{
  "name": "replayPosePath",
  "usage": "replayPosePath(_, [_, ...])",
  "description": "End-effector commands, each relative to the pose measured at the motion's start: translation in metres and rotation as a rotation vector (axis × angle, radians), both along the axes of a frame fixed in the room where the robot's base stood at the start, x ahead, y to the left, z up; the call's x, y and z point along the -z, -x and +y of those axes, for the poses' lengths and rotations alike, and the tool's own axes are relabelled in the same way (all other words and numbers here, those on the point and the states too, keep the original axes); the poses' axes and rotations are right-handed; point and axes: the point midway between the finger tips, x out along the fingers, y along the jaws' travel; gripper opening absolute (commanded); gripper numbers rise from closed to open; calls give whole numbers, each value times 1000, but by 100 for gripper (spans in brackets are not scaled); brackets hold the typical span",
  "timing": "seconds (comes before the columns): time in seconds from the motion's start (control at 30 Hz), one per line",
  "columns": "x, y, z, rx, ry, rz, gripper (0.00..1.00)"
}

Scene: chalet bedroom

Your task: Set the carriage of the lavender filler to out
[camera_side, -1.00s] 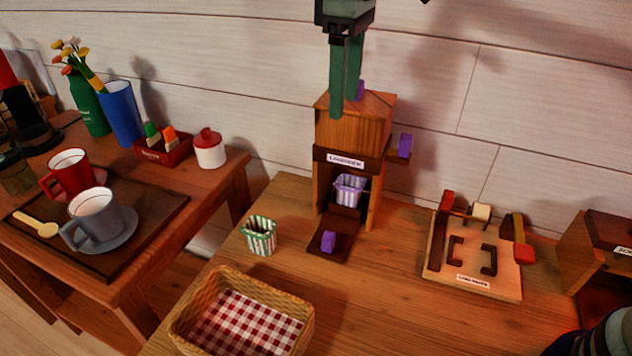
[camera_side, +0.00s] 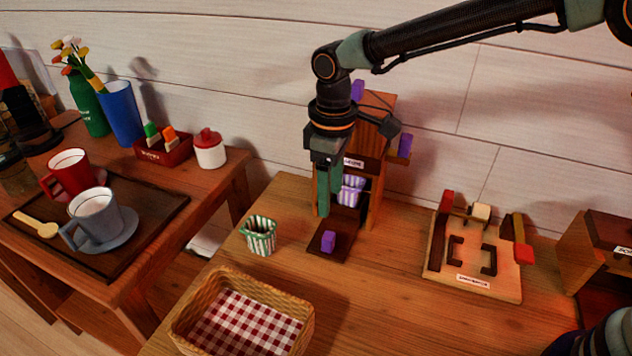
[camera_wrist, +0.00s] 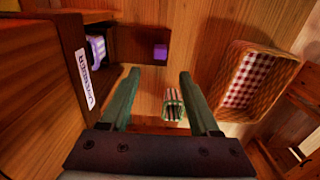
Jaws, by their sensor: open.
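The lavender filler is a wooden tower (camera_side: 378,138) with a label, partly hidden behind my arm in the side view. Its dark carriage (camera_side: 321,250) sticks out at the front and carries a purple knob (camera_side: 328,242). The knob also shows in the wrist view (camera_wrist: 160,52). A purple-and-white striped cup (camera_side: 351,190) stands inside the filler's bay, apart from the knob. My gripper (camera_side: 324,212) points down in front of the filler, above the carriage. Its green fingers are open and empty, and in the wrist view (camera_wrist: 160,75) they point towards the knob.
A green striped cup (camera_side: 260,235) stands left of the carriage. A wicker basket (camera_side: 300,320) with checked lining lies in front. A wooden board with red-ended levers (camera_side: 470,262) is to the right. Bare tabletop (camera_side: 370,290) lies between them.

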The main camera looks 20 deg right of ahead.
Motion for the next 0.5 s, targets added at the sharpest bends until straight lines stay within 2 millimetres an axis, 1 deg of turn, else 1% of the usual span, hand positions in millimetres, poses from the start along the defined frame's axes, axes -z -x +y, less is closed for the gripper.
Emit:
replayPosePath(0.17, [20, 0, 0, 0, 1, 3, 62])
replayPosePath(0.5, [85, 1, 0, 0, 1, 3, 62])
